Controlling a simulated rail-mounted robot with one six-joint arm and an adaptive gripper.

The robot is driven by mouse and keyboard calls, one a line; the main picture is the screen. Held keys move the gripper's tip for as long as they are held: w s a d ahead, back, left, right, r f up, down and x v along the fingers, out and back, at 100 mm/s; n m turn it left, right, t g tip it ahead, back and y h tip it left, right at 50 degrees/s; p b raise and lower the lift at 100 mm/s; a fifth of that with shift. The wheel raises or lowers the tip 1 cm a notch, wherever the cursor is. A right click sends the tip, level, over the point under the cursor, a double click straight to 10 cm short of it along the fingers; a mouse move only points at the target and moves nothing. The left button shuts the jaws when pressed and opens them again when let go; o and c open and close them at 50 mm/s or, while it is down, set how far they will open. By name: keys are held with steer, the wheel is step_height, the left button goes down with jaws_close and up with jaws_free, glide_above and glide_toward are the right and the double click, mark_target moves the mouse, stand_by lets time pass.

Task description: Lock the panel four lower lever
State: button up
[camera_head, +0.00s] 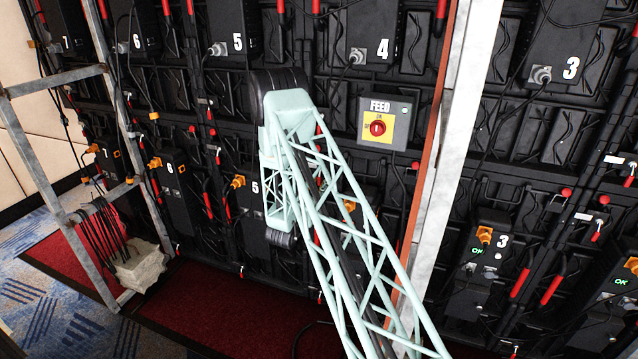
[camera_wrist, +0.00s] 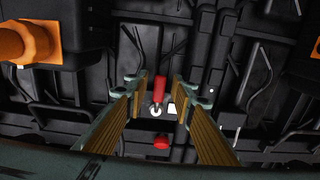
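In the wrist view, a red lever handle (camera_wrist: 160,88) with a pale round end below it lies between the two fingers of my gripper (camera_wrist: 158,92). The gripper is open, with a finger on either side and a gap to the red handle. A red round knob (camera_wrist: 161,143) sits just below, nearer the palm. No panel number shows in the wrist view. In the head view, panel four's upper box (camera_head: 374,38) carries a white 4. The lower part of panel four is mostly hidden behind my pale green lattice arm, and my gripper is hidden there too.
A grey FEED box (camera_head: 387,122) with a red rotary switch on yellow hangs right of my arm. An orange connector (camera_wrist: 32,42) juts out at the wrist view's upper left. A white post (camera_head: 455,130) stands right of panel four. Panel three's lower box (camera_head: 478,262) shows a green OK.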

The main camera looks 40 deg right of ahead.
steer(key=v, duration=1.2)
stand_by(0.6)
steer(key=shift+w+r, duration=0.1)
